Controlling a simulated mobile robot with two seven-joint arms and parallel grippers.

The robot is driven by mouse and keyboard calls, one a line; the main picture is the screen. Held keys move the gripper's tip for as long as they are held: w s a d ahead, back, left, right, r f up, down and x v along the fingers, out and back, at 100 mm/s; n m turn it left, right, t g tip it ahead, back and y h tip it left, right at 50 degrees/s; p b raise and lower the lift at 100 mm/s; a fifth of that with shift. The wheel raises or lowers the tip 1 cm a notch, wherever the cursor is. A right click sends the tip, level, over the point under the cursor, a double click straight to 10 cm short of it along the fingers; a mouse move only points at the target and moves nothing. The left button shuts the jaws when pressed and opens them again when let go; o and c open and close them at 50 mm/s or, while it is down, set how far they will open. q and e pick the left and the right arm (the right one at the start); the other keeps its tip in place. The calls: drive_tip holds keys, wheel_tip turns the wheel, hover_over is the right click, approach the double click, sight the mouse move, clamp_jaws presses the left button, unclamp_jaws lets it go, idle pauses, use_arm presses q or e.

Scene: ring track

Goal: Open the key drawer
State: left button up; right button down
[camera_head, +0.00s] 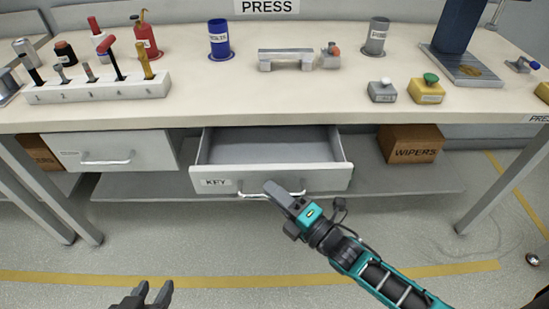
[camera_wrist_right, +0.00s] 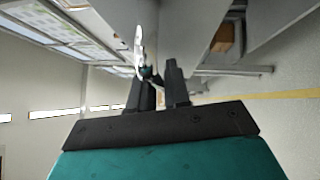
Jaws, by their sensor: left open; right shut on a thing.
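The key drawer (camera_head: 320,180), a white drawer labelled KEY, sticks out from under the bench with its inside in view. The part of its floor that I see looks bare and grey. My right gripper (camera_head: 272,190) is at the drawer's front and is shut on its silver bar handle (camera_head: 293,194). The right wrist view shows the two dark fingers (camera_wrist_right: 160,85) with the handle (camera_wrist_right: 139,45) at their tips. My left gripper (camera_head: 144,292) is open and empty, low at the picture's bottom edge, well away from the drawer.
A second drawer (camera_head: 112,152) to the left is shut. A WIPERS box (camera_head: 411,143) sits on the lower shelf at right. The bench top (camera_head: 210,95) carries a tool rack (camera_head: 95,90), cups and button boxes. The floor in front is clear.

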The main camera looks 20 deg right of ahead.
use_arm(q)
drive_tip(key=r, duration=0.1)
drive_tip(key=r+p, duration=0.1)
drive_tip(key=p, duration=0.1)
drive_tip(key=shift+w+a+r, duration=0.1)
drive_tip(key=shift+w+r, duration=0.15)
drive_tip(key=shift+r, duration=0.15)
use_arm(e)
drive_tip(key=s+a, duration=0.2)
drive_tip(key=s, duration=0.7)
drive_tip(key=shift+a, duration=0.3)
drive_tip(key=c, duration=1.2)
unclamp_jaws()
use_arm(q)
drive_tip(key=shift+s, duration=0.2)
use_arm(e)
drive_tip(key=shift+s, duration=0.1)
use_arm(q)
drive_tip(key=shift+w+a+r, duration=0.1)
drive_tip(key=shift+w+r, duration=0.05)
drive_tip(key=shift+w, duration=0.1)
use_arm(e)
drive_tip(key=v, duration=1.3)
use_arm(q)
drive_tip(key=shift+s, duration=0.15)
